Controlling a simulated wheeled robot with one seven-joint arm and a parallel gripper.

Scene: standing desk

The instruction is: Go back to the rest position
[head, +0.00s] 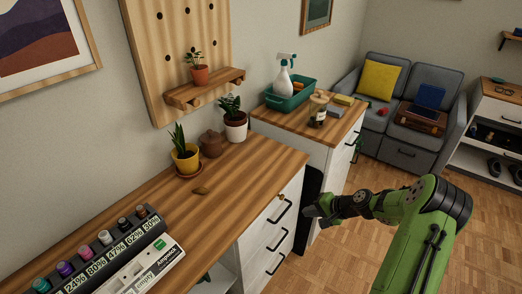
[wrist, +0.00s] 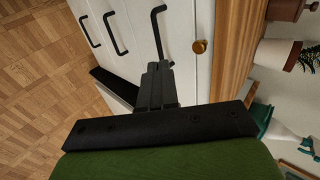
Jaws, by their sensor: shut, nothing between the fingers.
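My gripper (head: 312,213) is at the end of my green arm, to the right of the desk's white drawer front and in front of the dark gap between the two cabinets in the head view. In the wrist view its fingers (wrist: 158,72) are shut together with nothing between them. They point toward the white drawers with black handles. I cannot tell the exact distance to the drawer front.
The wooden desk top (head: 235,205) holds a yellow-potted plant (head: 185,155), a brown teapot (head: 211,144) and a label-display rack (head: 110,255). A second cabinet (head: 320,139) bears a teal basket (head: 290,97) and a jar (head: 318,109). Parquet floor (head: 335,262) is open around my arm.

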